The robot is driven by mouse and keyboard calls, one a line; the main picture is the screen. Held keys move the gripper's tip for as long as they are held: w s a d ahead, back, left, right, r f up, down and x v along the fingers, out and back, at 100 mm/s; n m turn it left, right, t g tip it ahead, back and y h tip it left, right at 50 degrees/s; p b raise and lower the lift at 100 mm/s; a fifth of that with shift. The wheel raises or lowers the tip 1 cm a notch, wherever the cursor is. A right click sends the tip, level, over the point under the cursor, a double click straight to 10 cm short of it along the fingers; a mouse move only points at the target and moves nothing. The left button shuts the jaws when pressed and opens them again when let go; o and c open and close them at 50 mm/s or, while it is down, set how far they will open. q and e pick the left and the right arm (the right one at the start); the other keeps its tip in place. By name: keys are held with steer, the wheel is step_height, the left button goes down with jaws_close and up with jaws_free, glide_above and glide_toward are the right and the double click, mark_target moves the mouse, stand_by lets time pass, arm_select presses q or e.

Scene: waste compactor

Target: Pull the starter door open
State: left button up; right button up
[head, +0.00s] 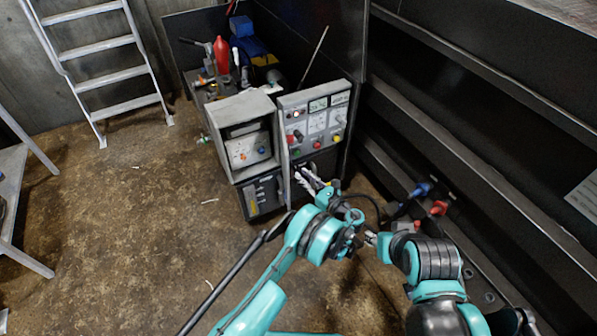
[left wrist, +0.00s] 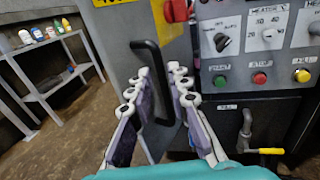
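The starter door is a grey metal panel (left wrist: 120,52) with a black bar handle (left wrist: 146,62) in the left wrist view. It stands just left of the control panel. In the head view a narrow pale upright strip (head: 284,152) between the cabinets may be its edge. My left gripper (left wrist: 160,80) has its two pale, white-jointed fingers on either side of the handle. A gap shows between the fingers, with the handle inside it; firm contact is not visible.
The control panel (head: 318,118) has knobs, meters and coloured buttons. An open-fronted grey box (head: 244,128) stands left of it. Black rails and steps (head: 470,160) close off the right side. A ladder (head: 105,60) leans at the back left. Bare floor (head: 125,220) lies left.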

arm_select(q)
steer(key=v, duration=0.8)
